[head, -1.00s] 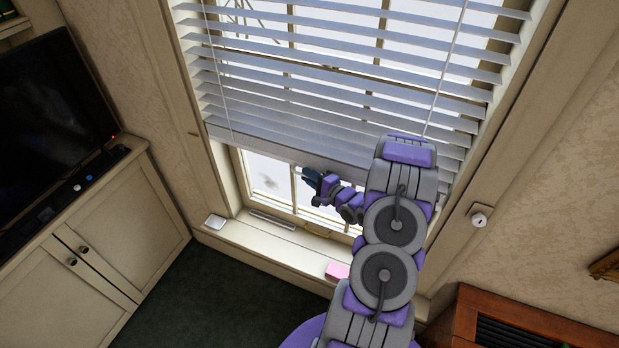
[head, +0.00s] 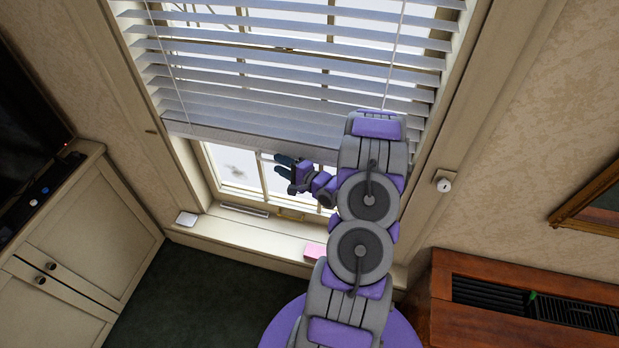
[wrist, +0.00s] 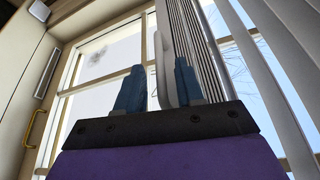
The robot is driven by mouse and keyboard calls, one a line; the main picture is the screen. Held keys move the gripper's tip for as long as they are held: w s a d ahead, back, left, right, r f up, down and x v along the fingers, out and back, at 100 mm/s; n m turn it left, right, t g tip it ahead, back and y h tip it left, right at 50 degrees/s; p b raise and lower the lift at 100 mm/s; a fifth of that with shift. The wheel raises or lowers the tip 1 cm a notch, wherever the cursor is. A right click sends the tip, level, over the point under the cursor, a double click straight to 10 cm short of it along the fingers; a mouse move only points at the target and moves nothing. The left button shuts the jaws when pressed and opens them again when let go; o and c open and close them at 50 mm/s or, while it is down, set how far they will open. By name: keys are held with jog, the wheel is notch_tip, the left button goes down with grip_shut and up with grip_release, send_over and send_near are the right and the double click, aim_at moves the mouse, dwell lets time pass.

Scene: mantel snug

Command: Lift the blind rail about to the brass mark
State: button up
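The blind rail (head: 235,143) is the pale bottom bar of the white slatted blind, hanging a little above the window sill. My gripper (head: 279,162) is just below the rail, pointing left in the head view. In the wrist view my gripper (wrist: 160,67) has its two blue fingers apart. A pale upright piece (wrist: 161,50) beside the stacked slats stands between them, with a gap showing at the left finger; contact on the right cannot be told. A small pale piece (head: 266,156) also shows by the fingertips in the head view.
A brass-coloured handle (head: 291,215) is low on the window sash. A pink block (head: 314,251) and a white square item (head: 187,219) are on the sill (head: 245,235). A cabinet (head: 80,235) stands left, and a wooden unit (head: 490,268) right. Dark carpet lies between.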

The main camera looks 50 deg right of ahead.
jog(key=s+r, duration=0.1)
jog(key=s, duration=1.3)
jog(key=shift+s+d, duration=0.15)
jog(key=shift+s, duration=0.15)
